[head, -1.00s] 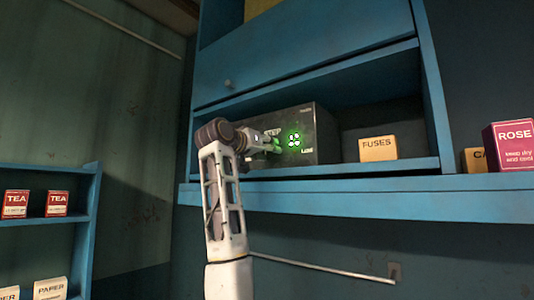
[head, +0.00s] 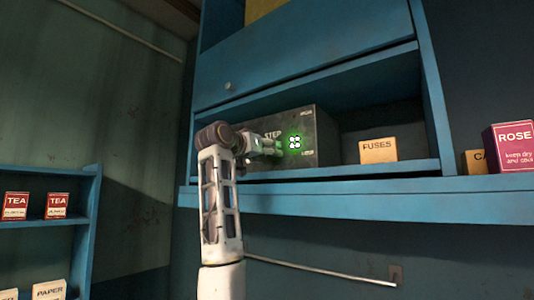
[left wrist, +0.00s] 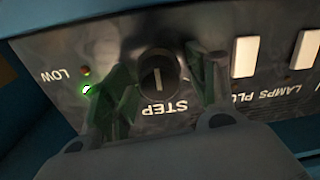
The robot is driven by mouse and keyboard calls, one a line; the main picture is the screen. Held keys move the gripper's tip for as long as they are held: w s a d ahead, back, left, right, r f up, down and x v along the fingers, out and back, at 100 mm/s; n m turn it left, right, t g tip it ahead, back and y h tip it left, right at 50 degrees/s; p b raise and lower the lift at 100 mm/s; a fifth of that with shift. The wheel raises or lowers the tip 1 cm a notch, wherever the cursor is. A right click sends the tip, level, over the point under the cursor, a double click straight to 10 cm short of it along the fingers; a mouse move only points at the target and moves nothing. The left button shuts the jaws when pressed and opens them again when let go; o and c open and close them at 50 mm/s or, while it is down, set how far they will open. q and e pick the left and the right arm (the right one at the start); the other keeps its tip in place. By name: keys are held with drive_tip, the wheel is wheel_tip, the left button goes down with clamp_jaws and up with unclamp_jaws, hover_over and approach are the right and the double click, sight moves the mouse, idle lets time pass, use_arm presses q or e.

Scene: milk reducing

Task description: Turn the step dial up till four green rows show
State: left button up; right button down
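A dark control box (head: 321,150) stands in the blue cabinet's open shelf, with STEP lettering on its face. A bright green cluster of dots (head: 295,142) glows on it in the head view; its rows are too small to count surely. My left gripper (head: 276,148) is at the box's front. In the left wrist view the black round step dial (left wrist: 158,76) with a pale pointer line sits between the two green-tinted fingers (left wrist: 164,88). The fingers are apart, one on each side of the dial; I cannot tell whether they touch it. My right gripper is out of view.
In the left wrist view, a lit green lamp (left wrist: 87,90) and a dim reddish lamp (left wrist: 85,71) sit near LOW; white switches (left wrist: 245,57) are at right. A FUSES box (head: 378,150) stands right of the control box. The shelf edge (head: 350,169) runs below.

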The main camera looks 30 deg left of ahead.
use_arm(q)
drive_tip(key=shift+s, duration=0.15)
drive_tip(key=s, duration=1.1)
drive_tip(key=shift+s+a+f, duration=0.15)
drive_tip(key=shift+s+a, duration=0.05)
drive_tip(key=shift+s, duration=0.15)
idle(0.7)
